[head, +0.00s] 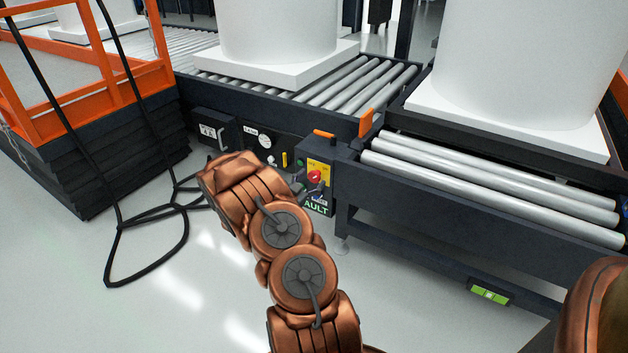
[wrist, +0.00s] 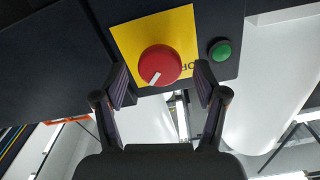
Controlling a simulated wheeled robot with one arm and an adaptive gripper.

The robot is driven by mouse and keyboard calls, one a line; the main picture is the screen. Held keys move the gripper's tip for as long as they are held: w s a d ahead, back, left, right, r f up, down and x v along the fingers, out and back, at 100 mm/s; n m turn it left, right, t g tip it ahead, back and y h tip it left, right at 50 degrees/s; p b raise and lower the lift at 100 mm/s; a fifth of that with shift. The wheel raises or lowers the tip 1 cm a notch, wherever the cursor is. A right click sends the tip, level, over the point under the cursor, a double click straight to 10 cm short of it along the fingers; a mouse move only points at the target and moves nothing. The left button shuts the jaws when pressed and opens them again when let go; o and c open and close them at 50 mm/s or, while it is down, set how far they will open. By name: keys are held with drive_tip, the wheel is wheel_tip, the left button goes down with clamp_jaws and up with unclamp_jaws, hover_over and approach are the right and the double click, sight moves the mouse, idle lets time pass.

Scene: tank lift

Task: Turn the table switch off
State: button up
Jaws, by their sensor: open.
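The table switch is a round red knob (wrist: 160,65) with a white pointer mark, on a yellow plate (wrist: 125,36) in the wrist view. The pointer is toward the lower left there. Part of an upside-down word, "OF", shows at the knob's right. In the head view the red knob (head: 314,176) is on the front panel of the roller table. My gripper (wrist: 162,76) is open, with one finger on each side of the knob and the knob between the tips. I cannot tell whether they touch it. In the head view my gripper (head: 311,187) is small and partly hidden by my arm.
A green button (wrist: 221,50) sits beside the yellow plate. Roller conveyors (head: 490,180) carry large white tanks (head: 530,60). An orange-railed lift (head: 85,80) and black cables (head: 150,215) are at left.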

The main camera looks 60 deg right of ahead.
drive_tip(key=shift+d, duration=1)
drive_tip(key=shift+c, duration=0.5)
drive_tip(key=c, duration=1)
drive_tip(key=shift+c, duration=0.3)
